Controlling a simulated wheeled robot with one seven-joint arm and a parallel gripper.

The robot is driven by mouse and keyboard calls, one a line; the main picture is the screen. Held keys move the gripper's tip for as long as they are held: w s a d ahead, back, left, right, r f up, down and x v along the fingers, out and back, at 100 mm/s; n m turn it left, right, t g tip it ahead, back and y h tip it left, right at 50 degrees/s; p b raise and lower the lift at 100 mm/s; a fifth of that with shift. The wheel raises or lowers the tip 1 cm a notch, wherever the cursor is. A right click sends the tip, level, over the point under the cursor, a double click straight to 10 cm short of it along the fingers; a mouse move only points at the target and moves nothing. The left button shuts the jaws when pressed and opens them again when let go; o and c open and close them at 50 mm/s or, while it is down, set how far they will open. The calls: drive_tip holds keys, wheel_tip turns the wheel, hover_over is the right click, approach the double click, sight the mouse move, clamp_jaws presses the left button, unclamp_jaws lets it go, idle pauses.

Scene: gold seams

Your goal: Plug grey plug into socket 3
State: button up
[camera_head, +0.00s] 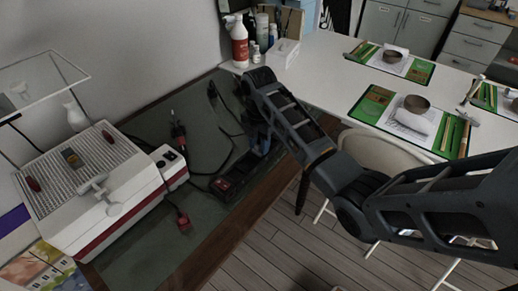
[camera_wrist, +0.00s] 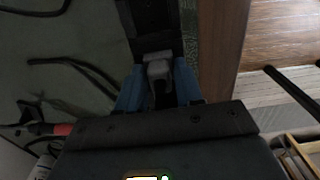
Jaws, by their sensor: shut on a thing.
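My gripper (camera_wrist: 158,88) is shut, with its blue fingers on either side of a small grey plug (camera_wrist: 159,70). In the wrist view the plug lies over or against a dark power strip (camera_wrist: 152,18). I cannot tell whether its pins are in a socket. In the head view the strip (camera_head: 234,174) runs along the mat with a red switch (camera_head: 222,184) at its near end. My gripper (camera_head: 262,143) is over its far part there and hides the plug. Socket numbers are not readable.
A red plug (camera_head: 184,223) and a dark plug with red (camera_head: 178,128) lie on the mat (camera_head: 150,250) with loose black cables. A white-and-red machine (camera_head: 105,195) stands left. Bottles (camera_head: 240,45) stand behind. The table's wooden edge (camera_head: 240,215) runs close beside the strip.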

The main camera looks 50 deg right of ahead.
sight(259, 143)
drive_tip(key=shift+c, duration=0.7)
drive_tip(key=shift+r, duration=0.1)
drive_tip(key=shift+r, duration=0.6)
wheel_tip(259, 143, up, 3)
drive_tip(key=shift+w+f, duration=0.1)
drive_tip(key=shift+f, duration=0.05)
drive_tip(key=s+d+r+p, duration=0.5)
drive_tip(key=s+d+r, duration=0.2)
drive_tip(key=d, duration=0.1)
drive_tip(key=shift+s+d, duration=0.4)
